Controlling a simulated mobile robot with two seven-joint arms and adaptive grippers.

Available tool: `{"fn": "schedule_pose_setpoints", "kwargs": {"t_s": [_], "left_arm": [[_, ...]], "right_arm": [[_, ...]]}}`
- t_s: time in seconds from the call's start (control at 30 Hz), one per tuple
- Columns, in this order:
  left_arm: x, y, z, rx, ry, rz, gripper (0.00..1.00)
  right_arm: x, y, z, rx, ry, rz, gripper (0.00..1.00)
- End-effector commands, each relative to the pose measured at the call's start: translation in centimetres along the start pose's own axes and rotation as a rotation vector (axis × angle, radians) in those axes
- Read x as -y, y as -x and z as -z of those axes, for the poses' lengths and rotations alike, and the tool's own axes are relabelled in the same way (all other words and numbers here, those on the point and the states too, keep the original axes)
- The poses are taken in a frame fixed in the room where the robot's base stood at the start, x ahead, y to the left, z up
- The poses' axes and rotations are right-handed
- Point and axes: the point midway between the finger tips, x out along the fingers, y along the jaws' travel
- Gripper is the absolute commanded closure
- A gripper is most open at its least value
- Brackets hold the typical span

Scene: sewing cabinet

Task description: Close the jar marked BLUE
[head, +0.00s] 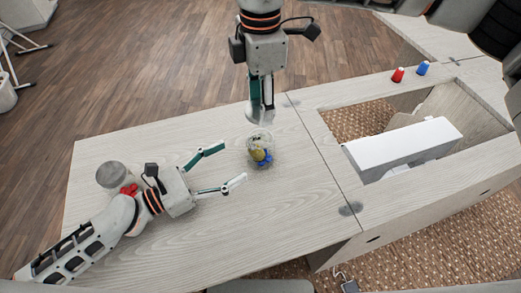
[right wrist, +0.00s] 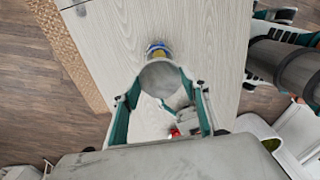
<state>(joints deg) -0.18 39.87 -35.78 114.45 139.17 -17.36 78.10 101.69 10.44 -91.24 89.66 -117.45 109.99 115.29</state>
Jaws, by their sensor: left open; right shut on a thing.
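A clear glass jar (head: 258,143) with yellow and blue things inside stands near the middle of the table. No marking on it is readable. My right gripper (head: 262,117) reaches down from the top, just behind the jar. In the right wrist view its fingers are shut on a round grey lid (right wrist: 160,76), which hides most of the jar; the jar's blue and yellow contents (right wrist: 158,50) show past it. I cannot tell whether the lid touches the jar. My left gripper (head: 234,163) is open and empty, its fingers left of the jar and pointing toward it.
A second jar with a grey lid (head: 110,174) and red contents (head: 129,190) stands behind my left forearm. A red spool (head: 398,74), a blue spool (head: 423,68) and a white sewing machine (head: 403,146) in a cabinet opening are at right. The front table is clear.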

Motion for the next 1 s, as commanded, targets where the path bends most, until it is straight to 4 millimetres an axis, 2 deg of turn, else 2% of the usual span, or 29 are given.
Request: {"fn": "schedule_pose_setpoints", "kwargs": {"t_s": [0.3, 0.5, 0.7, 1.0], "left_arm": [[-0.1, -5.5, -0.1, 0.002, -0.002, 0.001, 0.31], [0.0, -8.3, -0.1, 0.001, -0.002, 0.0, 0.31], [0.0, -9.6, 0.0, 0.0, -0.001, 0.0, 0.31], [0.0, -9.8, 0.0, -0.001, 0.0, 0.0, 0.31]], "right_arm": [[0.0, 0.0, 0.0, 0.0, 0.0, 0.0, 0.63], [0.0, 0.0, 0.0, 0.0, 0.0, 0.0, 0.63], [0.0, 0.0, 0.0, 0.0, 0.0, 0.0, 0.63], [0.0, 0.0, 0.0, 0.0, 0.0, 0.0, 0.63]]}}
